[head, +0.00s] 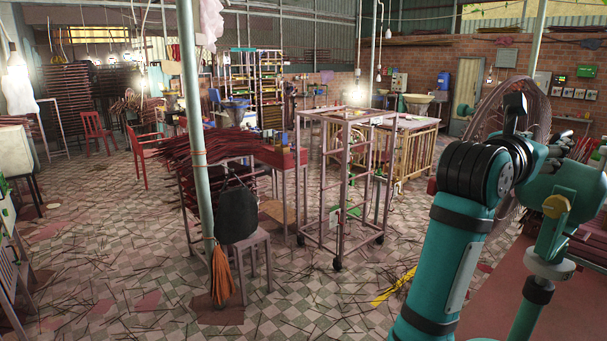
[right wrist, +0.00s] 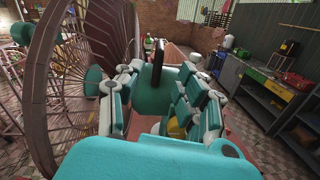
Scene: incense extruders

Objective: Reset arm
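My right arm comes in at the lower right of the head view, and its gripper (head: 570,150) is at the far right edge, partly hidden by the wrist. In the right wrist view its two fingers (right wrist: 160,72) stand apart on either side, with no object seen held between them. A teal body with a dark upright part (right wrist: 157,58) shows beyond and between the fingers; I cannot tell how far away it is. My left gripper is in neither view.
A large round wire guard (right wrist: 72,85) stands close left of the right gripper; it also shows in the head view (head: 524,100). A wheeled metal rack (head: 330,185), a pillar (head: 195,120) and a stool (head: 250,240) stand on the tiled floor, which has scattered sticks.

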